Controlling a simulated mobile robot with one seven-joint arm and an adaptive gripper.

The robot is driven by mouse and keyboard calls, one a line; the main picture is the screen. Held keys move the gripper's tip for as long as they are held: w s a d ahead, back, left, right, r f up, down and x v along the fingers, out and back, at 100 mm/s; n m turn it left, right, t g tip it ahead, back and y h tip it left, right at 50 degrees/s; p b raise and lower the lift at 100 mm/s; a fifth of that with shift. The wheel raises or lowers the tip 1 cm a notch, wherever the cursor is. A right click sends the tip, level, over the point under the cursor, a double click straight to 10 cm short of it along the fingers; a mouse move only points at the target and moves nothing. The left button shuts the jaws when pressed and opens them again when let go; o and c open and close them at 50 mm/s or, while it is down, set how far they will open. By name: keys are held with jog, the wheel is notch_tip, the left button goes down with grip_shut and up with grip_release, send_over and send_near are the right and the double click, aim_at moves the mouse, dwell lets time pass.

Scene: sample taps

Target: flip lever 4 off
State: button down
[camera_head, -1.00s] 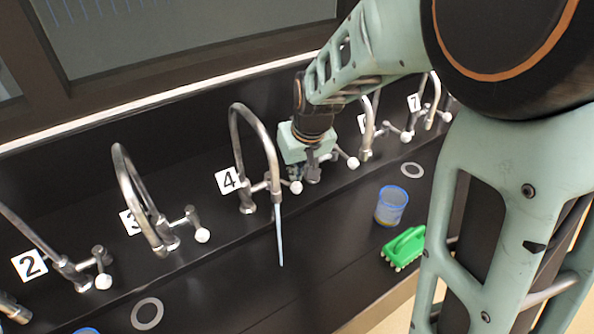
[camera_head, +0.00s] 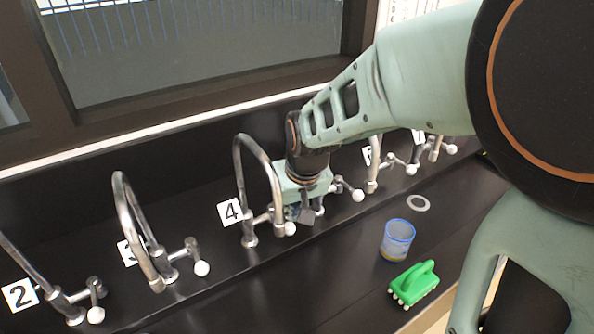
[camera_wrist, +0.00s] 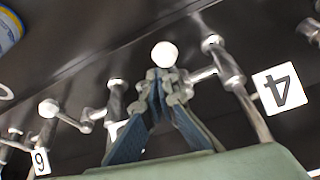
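Tap 4 (camera_head: 241,165) has a tall curved metal spout beside its white label "4" (camera_head: 230,212). Its lever ends in a white knob (camera_head: 290,228), at the lower right of the tap; in the wrist view the knob (camera_wrist: 164,54) shows just beyond my fingertips. The upside-down label "4" (camera_wrist: 280,88) is at the right there. My gripper (camera_head: 303,214) points down right beside the lever. In the wrist view my gripper (camera_wrist: 161,82) has its blue-padded fingers drawn together at the tips, close to the knob; I cannot tell whether they touch it. No stream shows under the spout.
Taps 2 and 3 (camera_head: 125,205) stand to the left, other taps (camera_head: 374,165) to the right. A blue-rimmed cup (camera_head: 397,240), a green brush (camera_head: 414,284) and a grey ring (camera_head: 418,203) lie on the black counter. The counter in front of tap 4 is clear.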

jog(key=shift+s+f, duration=0.1)
jog(key=shift+s, duration=0.2)
notch_tip(320, 180, up, 10)
jog(key=shift+w, duration=0.25)
jog(key=shift+d, duration=0.1)
dwell(0.4)
